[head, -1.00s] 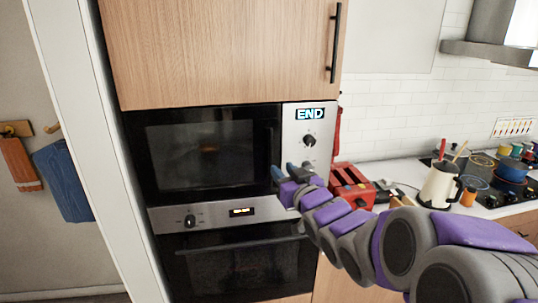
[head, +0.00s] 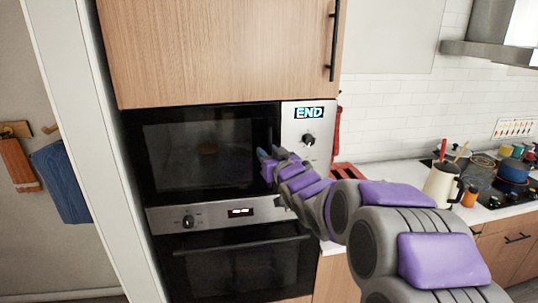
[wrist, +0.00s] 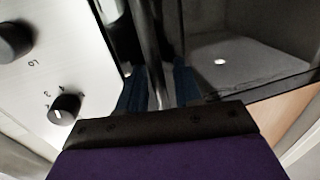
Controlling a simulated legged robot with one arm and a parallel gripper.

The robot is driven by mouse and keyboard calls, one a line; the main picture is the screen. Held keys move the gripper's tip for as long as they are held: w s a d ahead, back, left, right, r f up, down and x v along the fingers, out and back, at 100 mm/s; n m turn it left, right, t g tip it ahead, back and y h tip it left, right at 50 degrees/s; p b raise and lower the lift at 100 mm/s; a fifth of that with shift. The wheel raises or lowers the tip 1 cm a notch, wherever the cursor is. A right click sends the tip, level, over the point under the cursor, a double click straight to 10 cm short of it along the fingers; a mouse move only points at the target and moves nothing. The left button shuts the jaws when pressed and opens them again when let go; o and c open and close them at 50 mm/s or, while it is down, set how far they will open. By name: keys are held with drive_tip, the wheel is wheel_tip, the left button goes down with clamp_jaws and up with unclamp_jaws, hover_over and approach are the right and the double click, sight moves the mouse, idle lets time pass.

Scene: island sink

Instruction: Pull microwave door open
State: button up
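The microwave (head: 315,125) is built into a tall wooden cabinet, with a steel panel at right showing "END". Its dark glass door (head: 195,150) looks closed. The upright door handle (head: 275,125) is at the door's right edge, partly hidden by my gripper. My gripper (head: 267,158) is at the handle's lower part. In the wrist view, the two blue fingers of my gripper (wrist: 160,90) stand apart, one on each side of the handle (wrist: 150,50). The left finger is close to it, and a gap shows toward the right finger.
An oven (head: 240,265) with its own knob and display is below the microwave. To the right, a counter holds a red toaster (head: 350,171), mostly hidden by my arm, a white kettle (head: 440,185) and pots on a stove. A wooden cabinet door (head: 220,50) is above.

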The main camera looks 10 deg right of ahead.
clamp_jaws()
drive_tip(key=shift+s, duration=0.1)
idle(0.5)
